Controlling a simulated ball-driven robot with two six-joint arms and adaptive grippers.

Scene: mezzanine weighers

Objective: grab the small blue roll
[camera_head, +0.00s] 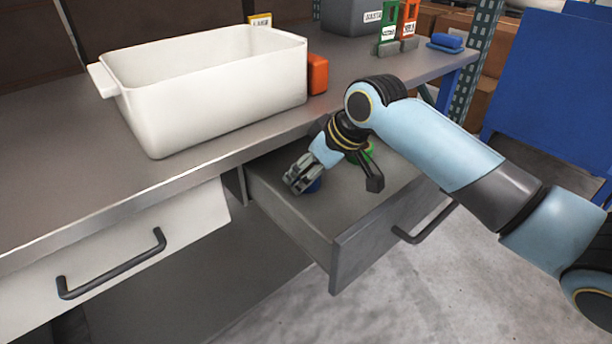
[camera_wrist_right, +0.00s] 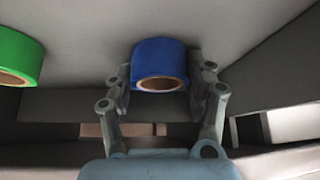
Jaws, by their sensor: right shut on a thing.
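The small blue roll (camera_wrist_right: 160,60) sits in the open grey drawer (camera_head: 335,235). In the head view only a bit of the blue roll (camera_head: 314,186) shows beside the fingers. My right gripper (camera_head: 298,182) reaches down into the drawer and is shut on the blue roll. In the right wrist view the right gripper (camera_wrist_right: 160,80) has one finger on each side of the roll, whose brown core faces the camera. A green roll (camera_wrist_right: 18,57) lies to the left there. In the head view the green roll (camera_head: 365,152) is partly hidden behind my wrist. My left gripper is not in view.
A large white bin (camera_head: 215,95) stands on the grey worktop (camera_head: 50,150), with an orange object (camera_head: 317,74) beside it. A shut white drawer (camera_head: 150,250) is at the left. Farther back are a grey container (camera_head: 350,15), green and orange labelled holders and a blue item (camera_head: 447,41).

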